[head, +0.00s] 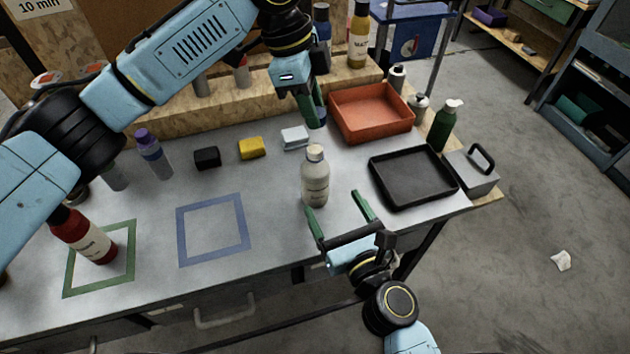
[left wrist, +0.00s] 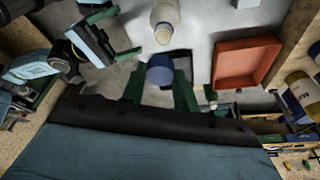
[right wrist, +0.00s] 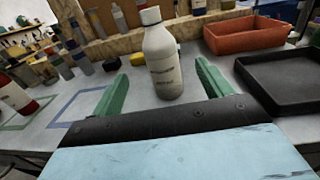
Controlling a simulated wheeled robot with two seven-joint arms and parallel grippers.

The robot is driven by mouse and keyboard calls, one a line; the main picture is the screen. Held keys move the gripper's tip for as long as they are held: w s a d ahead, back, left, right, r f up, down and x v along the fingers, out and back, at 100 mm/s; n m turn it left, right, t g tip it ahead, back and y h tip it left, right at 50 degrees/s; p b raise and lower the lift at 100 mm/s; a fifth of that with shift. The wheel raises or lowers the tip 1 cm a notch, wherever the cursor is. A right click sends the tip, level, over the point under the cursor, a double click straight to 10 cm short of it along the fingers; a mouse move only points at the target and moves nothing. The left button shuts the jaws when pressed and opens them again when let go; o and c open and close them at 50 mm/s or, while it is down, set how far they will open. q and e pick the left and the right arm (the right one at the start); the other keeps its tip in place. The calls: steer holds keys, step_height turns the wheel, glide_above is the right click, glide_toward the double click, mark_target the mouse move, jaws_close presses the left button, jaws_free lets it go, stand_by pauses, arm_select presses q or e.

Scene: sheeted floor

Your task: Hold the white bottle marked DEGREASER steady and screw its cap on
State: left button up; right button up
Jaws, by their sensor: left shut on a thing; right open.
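The white bottle (head: 315,182) stands upright on the grey table in the head view. My right gripper (head: 336,208) is open. The bottle (right wrist: 163,65) stands just beyond its fingertips, roughly centred between them, in the right wrist view. My left gripper (head: 313,110) is above the table, up and behind the bottle. It is shut on a round blue cap (left wrist: 160,70), clear of the bottle, whose pale top shows in the left wrist view (left wrist: 164,33).
An orange tray (head: 371,136) and a black tray (head: 376,178) lie right of the bottle. A white block (head: 295,136), yellow block (head: 252,148) and black block (head: 207,158) lie behind left. The blue square (head: 180,237) is empty.

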steer(key=shift+w+a, duration=0.3)
steer(key=shift+w, duration=0.25)
steer(key=x, duration=1)
steer(key=shift+w+a, duration=0.1)
steer(key=shift+w, duration=0.25)
steer(key=c, duration=1.5)
arm_select(q)
glide_above(316, 149)
steer(key=shift+a+f, duration=0.2)
steer(key=shift+f, duration=1.05)
steer(key=shift+a+f, duration=0.2)
steer(key=shift+f, duration=1.05)
steer(key=shift+f, duration=0.9)
steer(key=shift+f, duration=0.5)
